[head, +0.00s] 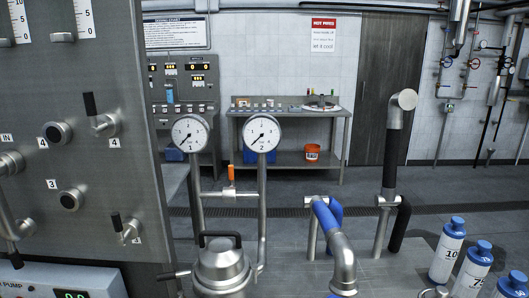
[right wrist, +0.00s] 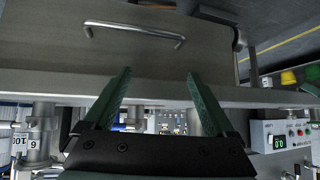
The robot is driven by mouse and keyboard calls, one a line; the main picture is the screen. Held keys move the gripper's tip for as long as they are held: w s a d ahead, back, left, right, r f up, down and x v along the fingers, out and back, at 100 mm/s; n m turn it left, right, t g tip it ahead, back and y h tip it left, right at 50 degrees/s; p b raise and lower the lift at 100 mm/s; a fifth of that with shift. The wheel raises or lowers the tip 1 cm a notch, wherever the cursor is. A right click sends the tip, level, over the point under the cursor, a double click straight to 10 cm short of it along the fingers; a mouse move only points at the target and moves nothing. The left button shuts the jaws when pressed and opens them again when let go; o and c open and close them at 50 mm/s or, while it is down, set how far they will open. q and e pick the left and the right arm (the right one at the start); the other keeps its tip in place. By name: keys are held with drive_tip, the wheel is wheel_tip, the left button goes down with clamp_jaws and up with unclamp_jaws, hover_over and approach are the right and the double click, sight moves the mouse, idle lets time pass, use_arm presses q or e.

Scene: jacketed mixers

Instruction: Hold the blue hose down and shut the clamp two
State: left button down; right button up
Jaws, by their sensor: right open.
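The blue hose (head: 336,211) shows in the head view right of centre, bent over a low steel stand (head: 312,228) with a short metal crosspiece. A steel elbow pipe (head: 343,260) is in front of it. I cannot make out a clamp marked two; a 2 shows only on the right pressure gauge (head: 262,133). My right gripper (right wrist: 160,78) is open and empty in the right wrist view, its two green fingers apart before a steel surface. Neither gripper shows in the head view, and my left gripper is in no view.
A steel valve panel (head: 95,190) fills the left. A lidded steel vessel (head: 220,265) stands front centre. Blue-capped bottles (head: 447,252) stand at the right front. A black hose (head: 390,160) rises behind. In the right wrist view, a bar handle (right wrist: 135,32) is on the steel surface.

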wheel_tip(320, 180, up, 6)
idle(0.6)
